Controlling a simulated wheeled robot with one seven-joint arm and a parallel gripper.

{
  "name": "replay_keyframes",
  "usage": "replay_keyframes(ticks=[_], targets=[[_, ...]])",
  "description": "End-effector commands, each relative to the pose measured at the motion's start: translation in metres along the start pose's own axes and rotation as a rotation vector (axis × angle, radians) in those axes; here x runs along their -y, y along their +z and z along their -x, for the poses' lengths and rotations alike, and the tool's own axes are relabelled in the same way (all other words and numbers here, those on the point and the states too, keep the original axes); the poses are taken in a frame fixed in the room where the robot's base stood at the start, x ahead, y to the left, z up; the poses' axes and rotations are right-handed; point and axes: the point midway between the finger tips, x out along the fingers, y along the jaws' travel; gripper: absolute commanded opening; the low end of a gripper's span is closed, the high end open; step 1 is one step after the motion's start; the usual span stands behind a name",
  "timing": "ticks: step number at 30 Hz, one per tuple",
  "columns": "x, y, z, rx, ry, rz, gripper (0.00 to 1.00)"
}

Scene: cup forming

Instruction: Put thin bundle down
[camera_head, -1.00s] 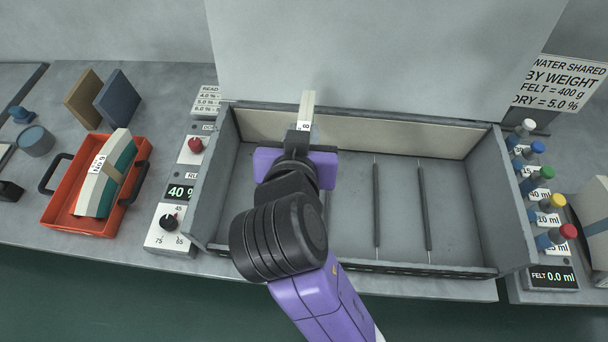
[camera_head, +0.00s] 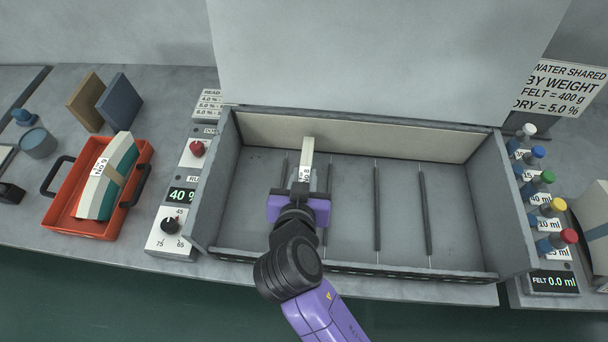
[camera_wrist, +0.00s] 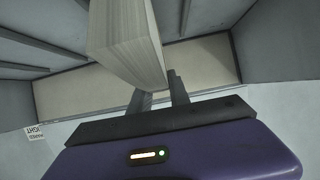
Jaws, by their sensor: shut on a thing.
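The thin bundle (camera_head: 307,152) is a narrow cream stack with a small label reading No 8. It is inside the grey open-topped box (camera_head: 350,149), near the left pair of dark rods. My gripper (camera_head: 300,190) is shut on its near end. In the wrist view the bundle (camera_wrist: 126,38) shows as a stack of pale layers at the fingers (camera_wrist: 160,95). I cannot tell whether it touches the rods or the floor of the box.
Dark rods (camera_head: 377,210) run front to back across the box floor, with the right part free. An orange tray (camera_head: 82,227) on the left holds a thicker banded bundle (camera_head: 106,176). Knobs (camera_head: 170,226) and coloured-capped bottles (camera_head: 568,236) flank the box.

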Motion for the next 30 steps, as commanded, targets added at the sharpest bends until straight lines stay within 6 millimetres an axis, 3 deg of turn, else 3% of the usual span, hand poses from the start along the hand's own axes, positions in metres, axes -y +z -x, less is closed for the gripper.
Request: replay_keyframes(ticks=[9,10,12,13,25,30], targets=[[0.0,0.002,-0.002,-0.003,-0.001,-0.001,0.0],[0.0,0.002,-0.001,-0.001,0.0,0.0,0.28],[0.0,0.002,-0.001,-0.001,0.0,0.0,0.42],[0.0,0.002,-0.001,-0.001,0.0,0.0,0.44],[0.0,-0.002,0.002,-0.001,-0.001,0.0,0.44],[0.0,0.0,0.027,-0.002,-0.002,-0.001,0.44]])
